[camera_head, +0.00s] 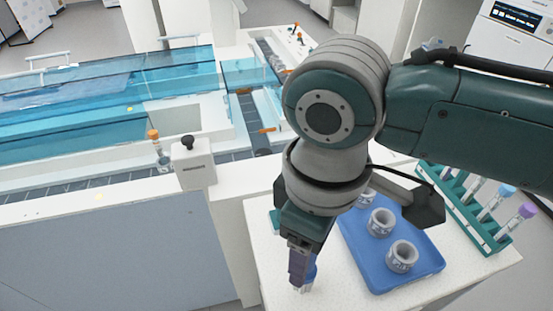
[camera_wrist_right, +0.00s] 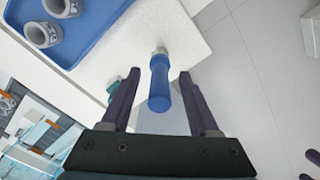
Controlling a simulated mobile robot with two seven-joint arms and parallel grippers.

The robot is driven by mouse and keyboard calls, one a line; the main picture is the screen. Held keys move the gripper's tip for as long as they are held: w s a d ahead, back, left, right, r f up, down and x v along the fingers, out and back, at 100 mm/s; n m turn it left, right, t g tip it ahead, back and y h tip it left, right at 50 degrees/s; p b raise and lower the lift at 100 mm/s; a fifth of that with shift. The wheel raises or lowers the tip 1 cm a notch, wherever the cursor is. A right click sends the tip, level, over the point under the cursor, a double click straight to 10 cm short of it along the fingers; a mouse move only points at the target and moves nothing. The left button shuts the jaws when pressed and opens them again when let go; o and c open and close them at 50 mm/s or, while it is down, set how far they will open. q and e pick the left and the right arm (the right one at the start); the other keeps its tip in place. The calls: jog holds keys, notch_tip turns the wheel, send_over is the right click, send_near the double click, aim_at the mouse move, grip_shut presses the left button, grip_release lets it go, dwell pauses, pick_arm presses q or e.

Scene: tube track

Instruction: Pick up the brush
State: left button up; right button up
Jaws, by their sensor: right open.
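The brush (camera_wrist_right: 159,86) has a thick blue handle and a pale narrower end. It stands at the edge of the white speckled table, its handle pointing toward the right wrist camera. My right gripper (camera_wrist_right: 159,76) is open, with one dark purple finger on each side of the handle and gaps visible between. In the head view my right gripper (camera_head: 299,272) points down at the table's front left and hides most of the brush; a bit of blue (camera_head: 310,274) shows beside the fingers.
A blue tray (camera_head: 428,262) with several grey ring-shaped holders (camera_head: 402,257) lies right of the gripper. A green rack (camera_head: 480,232) with capped tubes stands farther right. The tube track with blue covers (camera_head: 100,100) runs at the left, with a white post (camera_head: 195,170) at its near edge.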

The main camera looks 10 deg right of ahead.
jog(key=shift+c, duration=0.3)
grip_shut()
dwell(0.4)
